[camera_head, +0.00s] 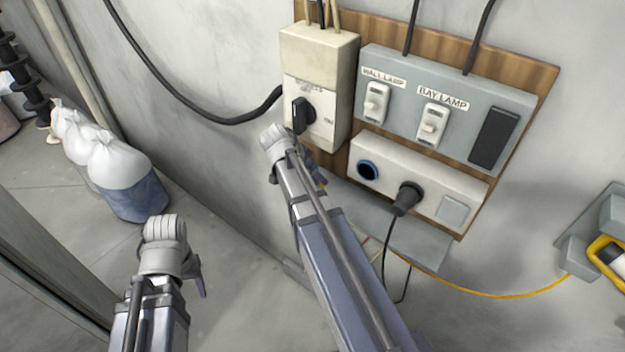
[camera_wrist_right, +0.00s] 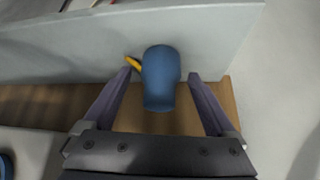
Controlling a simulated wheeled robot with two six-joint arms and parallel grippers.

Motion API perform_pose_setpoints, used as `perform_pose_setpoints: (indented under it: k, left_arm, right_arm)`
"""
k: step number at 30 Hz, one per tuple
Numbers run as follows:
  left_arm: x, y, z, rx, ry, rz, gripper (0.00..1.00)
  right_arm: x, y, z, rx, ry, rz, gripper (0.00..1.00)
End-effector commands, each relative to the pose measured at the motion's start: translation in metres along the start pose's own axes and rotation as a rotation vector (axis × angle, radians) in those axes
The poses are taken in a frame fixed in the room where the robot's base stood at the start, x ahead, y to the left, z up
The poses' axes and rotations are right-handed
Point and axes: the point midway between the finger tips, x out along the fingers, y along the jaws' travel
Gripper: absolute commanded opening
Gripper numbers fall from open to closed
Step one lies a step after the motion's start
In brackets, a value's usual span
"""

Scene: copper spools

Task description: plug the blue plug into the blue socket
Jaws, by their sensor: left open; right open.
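The blue plug (camera_wrist_right: 160,75) shows in the right wrist view against the grey shelf, with a short piece of yellow cable beside it. My right gripper (camera_wrist_right: 163,78) is open, with one finger on each side of the plug and gaps showing at both. In the head view my right arm hides the plug and most of that gripper. The blue socket (camera_head: 368,171) is a blue-ringed dark round opening at the left of the white socket box (camera_head: 437,208); its edge shows in the right wrist view (camera_wrist_right: 6,166). My left gripper (camera_head: 200,284) is open and empty, low at left.
A black plug (camera_head: 407,197) with a dark cable fills the neighbouring outlet. The grey shelf (camera_head: 425,247) projects below the box. A yellow cable (camera_head: 500,295) runs right towards a yellow device (camera_head: 607,254). A switch box with a black knob (camera_head: 303,115) stands above my right arm.

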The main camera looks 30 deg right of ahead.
Motion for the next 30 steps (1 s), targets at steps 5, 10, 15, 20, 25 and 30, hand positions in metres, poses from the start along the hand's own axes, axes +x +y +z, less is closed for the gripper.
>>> perform_pose_setpoints:
  k: [5, 10, 15, 20, 25, 30]
  left_arm:
    - [-0.0014, -0.0002, 0.0001, 0.0, 0.0, 0.0, 0.57]
    - [-0.0014, -0.0002, 0.0001, 0.0, 0.0, 0.0, 0.57]
    - [-0.0014, -0.0001, 0.0001, 0.0, 0.0, 0.0, 0.57]
    - [-0.0013, -0.0001, 0.0001, 0.0, 0.0, 0.0, 0.57]
    - [-0.0013, -0.0001, 0.0001, 0.0, 0.0, 0.0, 0.57]
    - [-0.0013, -0.0001, 0.0001, 0.0, 0.0, 0.0, 0.57]
  right_arm:
    - [-0.0013, 0.0, -0.0005, 0.0, 0.0, 0.0, 0.91]
    - [-0.0014, -0.0001, -0.0004, 0.0, 0.0, 0.0, 0.84]
    - [-0.0014, -0.0001, -0.0003, 0.0, 0.0, 0.0, 0.65]
    - [-0.0014, -0.0001, -0.0003, 0.0, 0.0, 0.0, 0.47]
    - [-0.0014, -0.0001, -0.0002, 0.0, 0.0, 0.0, 0.28]
    - [-0.0014, 0.0, -0.0002, 0.0, 0.0, 0.0, 0.09]
